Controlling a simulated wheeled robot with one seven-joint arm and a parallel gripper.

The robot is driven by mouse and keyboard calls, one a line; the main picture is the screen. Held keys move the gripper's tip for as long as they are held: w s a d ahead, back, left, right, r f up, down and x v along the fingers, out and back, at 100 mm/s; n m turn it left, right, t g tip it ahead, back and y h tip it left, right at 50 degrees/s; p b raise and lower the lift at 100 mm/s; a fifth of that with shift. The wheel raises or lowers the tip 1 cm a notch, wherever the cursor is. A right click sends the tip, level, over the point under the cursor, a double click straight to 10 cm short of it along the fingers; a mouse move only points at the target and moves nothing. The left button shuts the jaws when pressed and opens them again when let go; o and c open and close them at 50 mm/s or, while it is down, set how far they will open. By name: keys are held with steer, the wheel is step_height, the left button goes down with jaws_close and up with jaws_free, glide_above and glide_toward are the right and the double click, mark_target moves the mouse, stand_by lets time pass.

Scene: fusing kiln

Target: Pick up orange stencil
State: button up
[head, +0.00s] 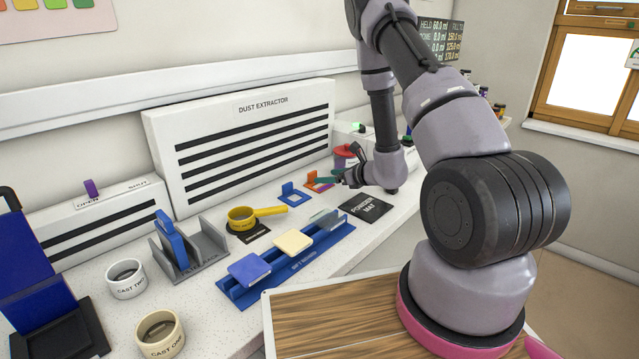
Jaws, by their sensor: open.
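The orange stencil (312,178) stands on the counter in front of the dust extractor's right end, with an upright orange part and a low base. It is small in the head view and partly covered by my gripper. My gripper (341,179) is at the stencil's right, low over the counter, pointing left toward it. Its fingers look open and nothing is seen held in them. Whether a finger touches the stencil is too small to tell.
A blue stencil (291,194) stands just left of the orange one. A red-lidded jar (344,156) is behind my gripper, and a black powder mat (366,207) lies in front. A yellow sieve (243,217) and a blue rack (318,258) with several plates are nearer.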

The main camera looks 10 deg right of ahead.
mark_target(314, 176)
steer(key=x, duration=0.8)
steer(key=shift+w, duration=0.15)
jaws_close()
